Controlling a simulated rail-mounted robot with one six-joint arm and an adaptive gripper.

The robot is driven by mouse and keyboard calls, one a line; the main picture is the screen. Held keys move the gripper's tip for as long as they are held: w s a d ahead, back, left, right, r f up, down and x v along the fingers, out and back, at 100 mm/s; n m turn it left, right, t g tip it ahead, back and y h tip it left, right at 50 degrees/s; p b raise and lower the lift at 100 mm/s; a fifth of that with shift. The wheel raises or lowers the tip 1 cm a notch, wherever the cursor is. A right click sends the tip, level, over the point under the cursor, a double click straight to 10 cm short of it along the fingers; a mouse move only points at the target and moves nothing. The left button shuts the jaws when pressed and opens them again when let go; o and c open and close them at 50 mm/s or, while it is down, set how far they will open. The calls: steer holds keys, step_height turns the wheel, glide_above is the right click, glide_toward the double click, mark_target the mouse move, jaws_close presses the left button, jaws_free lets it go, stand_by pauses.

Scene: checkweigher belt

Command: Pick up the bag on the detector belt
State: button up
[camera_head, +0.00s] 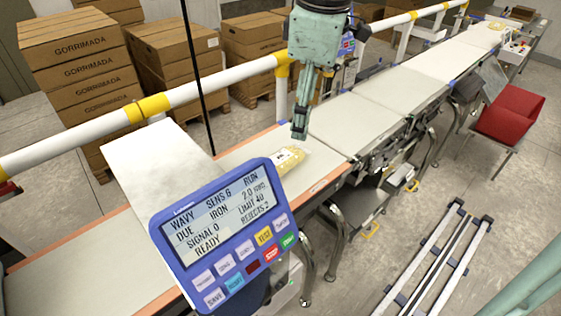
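The bag (288,160) is small, pale and yellowish, with a patterned front. It lies on the detector belt (318,163), just to the right of the white detector housing and behind the blue display panel. My gripper (300,133) is greenish and points downward. Its tip appears just above or behind the bag's upper right end; I cannot tell whether it touches. The fingers overlap in this view, so their opening does not show. Nothing is visibly held.
The blue display panel (226,236) stands in front of the white detector housing (155,175). A white and yellow rail (205,90) runs behind the belt. Stacked cartons (80,60) stand behind it. More belt sections (363,115) extend to the upper right.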

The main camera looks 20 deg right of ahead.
steer(key=w+f+n+g+p, duration=0.1)
steer(key=w+f+n, duration=0.2)
steer(key=w+f, duration=0.3)
steer(key=w+f+n+p, duration=0.2)
steer(key=w+f+n, duration=0.15)
steer(key=w, duration=0.45)
steer(key=n+g+p, duration=0.1)
steer(key=n+p, duration=0.1)
steer(key=n, duration=0.4)
glide_above(281, 156)
step_height(281, 156, down, 12)
steer(key=shift+r, duration=0.2)
steer(key=shift+f, duration=4.3)
steer(key=shift+f, duration=0.1)
steer(key=shift+s+f+b, duration=0.1)
steer(key=shift+f+b, duration=0.25)
steer(key=shift+f, duration=2.2)
steer(key=shift+c, duration=0.8)
steer(key=c, duration=1.1)
